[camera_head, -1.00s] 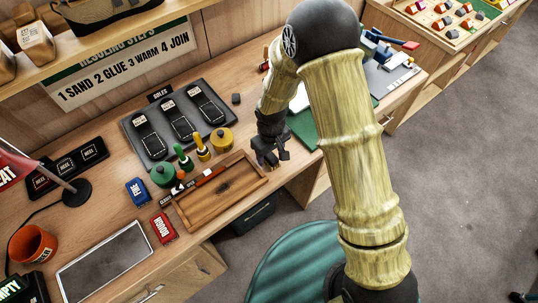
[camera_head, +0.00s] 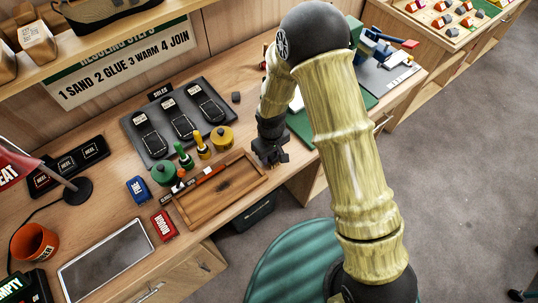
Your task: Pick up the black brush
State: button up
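I cannot pick out a black brush for certain. A small dark patch (camera_head: 223,185) shows on the floor of the wooden tray (camera_head: 190,217); it is too small to tell whether it is an object or a mark. A slim red, black and white tool (camera_head: 209,173) lies along the tray's back edge. My gripper (camera_head: 271,160) is black and points down just right of the tray's back right corner, apart from the dark patch. Its fingers are too small and dark to tell open from shut. I see nothing clearly held.
Green (camera_head: 164,173) and yellow (camera_head: 221,139) round pots stand behind the tray, with green (camera_head: 184,157) and yellow (camera_head: 202,147) bottles between them. A black soles board (camera_head: 175,122) lies further back. Blue (camera_head: 137,189) and red (camera_head: 162,226) blocks lie left of the tray.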

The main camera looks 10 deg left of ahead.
jog(key=shift+r, duration=0.15)
jog(key=shift+c, duration=0.4)
jog(key=shift+r, duration=0.2)
notch_tip(320, 180, up, 9)
jog(key=shift+r+b, duration=0.2)
jog(key=shift+b, duration=0.85)
